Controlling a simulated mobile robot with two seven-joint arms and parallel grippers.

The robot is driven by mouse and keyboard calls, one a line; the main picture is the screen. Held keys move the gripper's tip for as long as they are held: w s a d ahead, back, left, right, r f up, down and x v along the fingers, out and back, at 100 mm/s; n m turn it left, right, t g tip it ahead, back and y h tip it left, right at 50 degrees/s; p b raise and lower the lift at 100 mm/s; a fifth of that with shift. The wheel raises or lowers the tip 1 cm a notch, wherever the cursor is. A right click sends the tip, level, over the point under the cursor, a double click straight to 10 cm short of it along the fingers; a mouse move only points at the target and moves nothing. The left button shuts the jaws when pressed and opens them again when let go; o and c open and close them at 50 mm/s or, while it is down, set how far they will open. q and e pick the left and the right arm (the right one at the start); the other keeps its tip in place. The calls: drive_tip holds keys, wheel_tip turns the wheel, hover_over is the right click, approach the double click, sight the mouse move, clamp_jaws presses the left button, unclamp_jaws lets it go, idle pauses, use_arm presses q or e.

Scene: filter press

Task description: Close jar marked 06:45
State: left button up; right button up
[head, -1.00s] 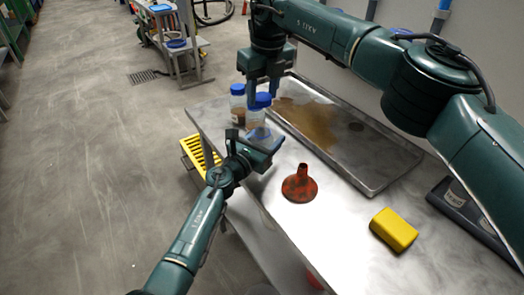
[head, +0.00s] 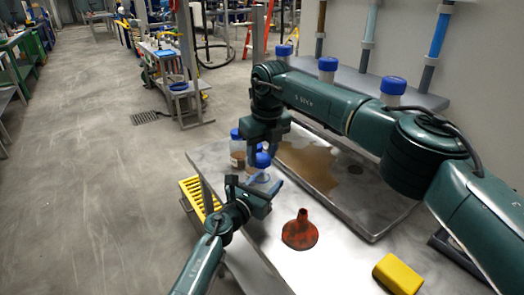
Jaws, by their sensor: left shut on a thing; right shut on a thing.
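Two clear jars stand close together at the far left corner of the steel table (head: 345,268). The nearer jar (head: 258,177) has a blue lid (head: 262,160) at its top. My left gripper (head: 262,184) is low beside this jar and shut on its body. My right gripper (head: 265,155) comes down from above and is shut on the blue lid. I cannot tell whether the lid is seated. The other jar (head: 238,150), with a blue lid and brown contents, stands just behind to the left. No label is readable, so I cannot tell which is marked 06:45.
A steel tray (head: 372,232) with a brown stain lies right of the jars. A red funnel (head: 300,234) and a yellow block (head: 397,274) are on the table nearer me. Blue-lidded jars (head: 327,70) stand on a back shelf. A yellow grate (head: 196,194) is at the left edge.

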sight(260, 159)
drive_tip(key=shift+f, duration=0.35)
drive_tip(key=shift+f, duration=0.9)
drive_tip(key=shift+f, duration=0.55)
use_arm(q)
clamp_jaws()
use_arm(e)
drive_tip(key=m, duration=0.3)
drive_tip(key=m+h, duration=0.1)
drive_tip(key=m, duration=0.3)
drive_tip(key=shift+a, duration=0.15)
drive_tip(key=m+h, duration=0.1)
drive_tip(key=m, duration=0.5)
